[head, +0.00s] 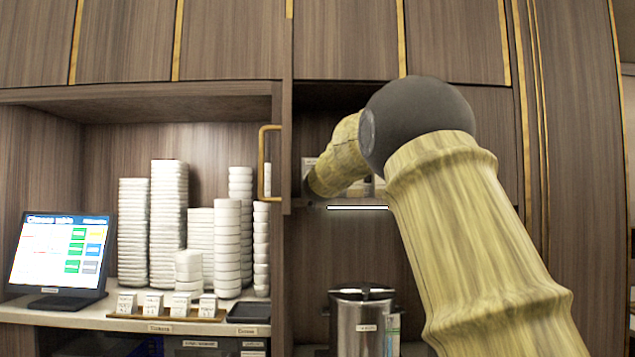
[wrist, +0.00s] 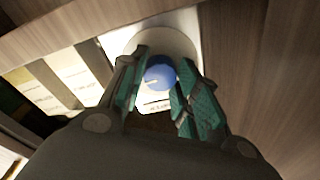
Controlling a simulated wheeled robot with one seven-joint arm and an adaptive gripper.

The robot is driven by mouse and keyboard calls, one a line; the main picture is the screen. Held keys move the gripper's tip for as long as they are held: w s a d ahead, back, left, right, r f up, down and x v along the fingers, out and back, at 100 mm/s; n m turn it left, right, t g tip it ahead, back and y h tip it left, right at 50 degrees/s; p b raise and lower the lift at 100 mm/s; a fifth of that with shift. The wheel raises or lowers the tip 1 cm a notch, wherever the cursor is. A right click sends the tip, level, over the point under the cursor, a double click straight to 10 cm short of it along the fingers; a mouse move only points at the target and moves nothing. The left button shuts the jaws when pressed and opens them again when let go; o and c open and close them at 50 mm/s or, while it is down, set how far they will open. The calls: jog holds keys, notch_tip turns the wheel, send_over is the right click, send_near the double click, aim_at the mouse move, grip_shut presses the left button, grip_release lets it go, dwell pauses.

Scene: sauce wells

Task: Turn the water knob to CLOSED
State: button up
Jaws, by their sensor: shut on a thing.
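The water knob (wrist: 160,73) is a round blue knob with a small pale mark, on a white round base and plate (wrist: 185,30) in the wrist view. A label sits just below it, too small to read. My gripper (wrist: 161,82) has its teal fingers on either side of the knob and is shut on it. In the head view the knob and my fingers are hidden behind my own arm, which reaches into the recess under the upper cupboards.
In the head view, stacks of white bowls (head: 168,225) and a lit screen (head: 60,252) stand on the left shelf. A brass handle (head: 261,163) juts out left of my arm. A steel urn (head: 360,320) stands below. Pale labelled boxes (wrist: 75,75) sit left of the knob.

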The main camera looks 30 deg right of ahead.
dwell(0.3)
jog(key=o, duration=1)
jog(key=shift+s, duration=0.1)
jog(key=v, duration=1.2)
jog(key=shift+f, duration=0.1)
